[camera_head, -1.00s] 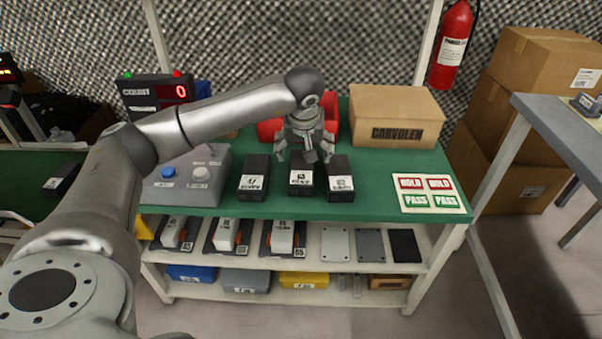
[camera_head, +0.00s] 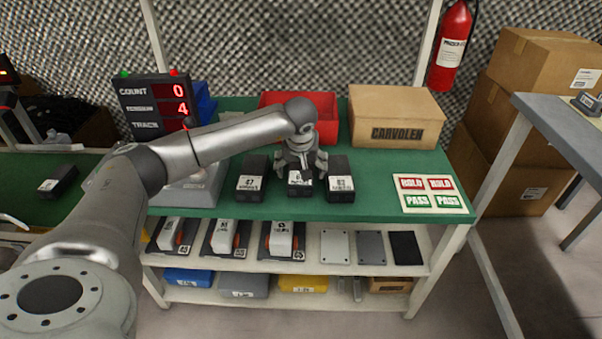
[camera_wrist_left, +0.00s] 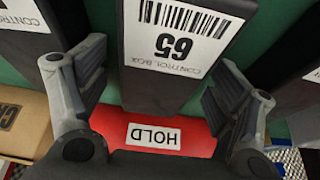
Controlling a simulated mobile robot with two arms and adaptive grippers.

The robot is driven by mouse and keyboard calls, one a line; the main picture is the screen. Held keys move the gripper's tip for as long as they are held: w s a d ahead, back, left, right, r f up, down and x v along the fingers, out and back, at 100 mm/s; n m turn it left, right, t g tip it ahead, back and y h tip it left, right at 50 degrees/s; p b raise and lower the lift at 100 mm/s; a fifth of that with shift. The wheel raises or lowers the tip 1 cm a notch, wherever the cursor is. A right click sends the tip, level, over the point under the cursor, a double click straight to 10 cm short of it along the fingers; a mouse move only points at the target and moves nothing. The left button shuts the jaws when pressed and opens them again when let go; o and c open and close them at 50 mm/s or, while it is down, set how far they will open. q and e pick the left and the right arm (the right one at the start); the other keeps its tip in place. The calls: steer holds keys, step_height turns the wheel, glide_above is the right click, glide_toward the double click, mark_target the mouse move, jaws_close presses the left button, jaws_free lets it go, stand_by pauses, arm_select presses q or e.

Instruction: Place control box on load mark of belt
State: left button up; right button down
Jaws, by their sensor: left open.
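Three black control boxes with white labels stand in a row on the green bench top: left (camera_head: 251,181), middle (camera_head: 300,190) and right (camera_head: 341,183). My left gripper (camera_head: 300,167) is open over the rear of the middle box. In the left wrist view, the box labelled 65 (camera_wrist_left: 182,75) lies between the open fingers (camera_wrist_left: 165,110), with gaps visible on both sides. The green belt (camera_head: 20,172) is at the far left, with a black box (camera_head: 58,180) on it. I cannot make out a load mark; my arm hides part of that area. My right gripper is not in view.
A red bin (camera_head: 325,110) stands behind the boxes; a red HOLD face (camera_wrist_left: 153,135) shows in the wrist view. A carton (camera_head: 397,118) is at back right, a HOLD/PASS card (camera_head: 431,194) at front right. A count display (camera_head: 152,105) stands at back left.

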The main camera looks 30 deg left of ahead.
arm_select(q)
steer(key=c, duration=1.2)
steer(key=shift+c, duration=1.2)
steer(key=shift+r, duration=0.1)
